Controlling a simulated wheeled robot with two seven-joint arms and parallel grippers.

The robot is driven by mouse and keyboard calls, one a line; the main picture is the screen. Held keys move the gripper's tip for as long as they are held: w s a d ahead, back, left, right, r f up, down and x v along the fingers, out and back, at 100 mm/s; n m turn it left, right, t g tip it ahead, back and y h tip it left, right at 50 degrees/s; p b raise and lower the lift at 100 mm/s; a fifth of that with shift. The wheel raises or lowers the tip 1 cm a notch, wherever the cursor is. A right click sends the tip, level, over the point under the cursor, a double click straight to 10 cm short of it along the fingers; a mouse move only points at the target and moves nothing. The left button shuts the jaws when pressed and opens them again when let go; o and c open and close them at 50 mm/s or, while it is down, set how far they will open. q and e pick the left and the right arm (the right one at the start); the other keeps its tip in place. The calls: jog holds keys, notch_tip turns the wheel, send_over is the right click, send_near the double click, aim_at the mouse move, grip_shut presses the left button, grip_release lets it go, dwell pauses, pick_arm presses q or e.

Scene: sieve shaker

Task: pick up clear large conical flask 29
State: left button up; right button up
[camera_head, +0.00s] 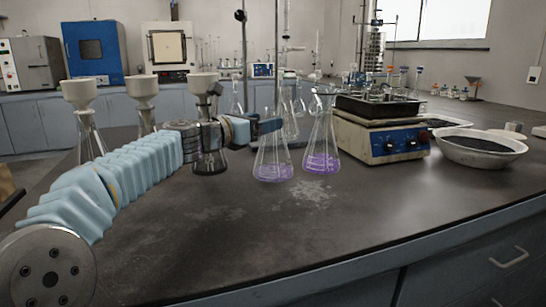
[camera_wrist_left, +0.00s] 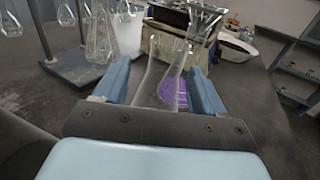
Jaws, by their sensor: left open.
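Two clear conical flasks with purple liquid in the bottom stand upright on the dark bench: a left one (camera_head: 272,165) and a right one (camera_head: 321,150). No number shows on either. My left gripper (camera_head: 268,127) is at the upper part of the left flask. In the left wrist view its two blue fingers (camera_wrist_left: 160,88) stand apart, with clear glass (camera_wrist_left: 157,76) and purple liquid (camera_wrist_left: 172,94) showing between them. Contact cannot be made out there. The right flask's flared top (camera_wrist_left: 204,20) shows just beyond. My right gripper is not in view.
A hotplate device (camera_head: 382,138) stands right of the flasks, with a white bowl (camera_head: 480,150) farther right. Several flasks with white funnels (camera_head: 142,90) stand left, behind my arm. A stand with glassware (camera_head: 285,60) rises behind. The front bench is clear.

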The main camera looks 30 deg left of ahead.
pick_arm(q)
jog(key=x, duration=0.5)
jog(key=shift+w+d, duration=0.2)
jog(key=shift+d, duration=0.15)
grip_shut()
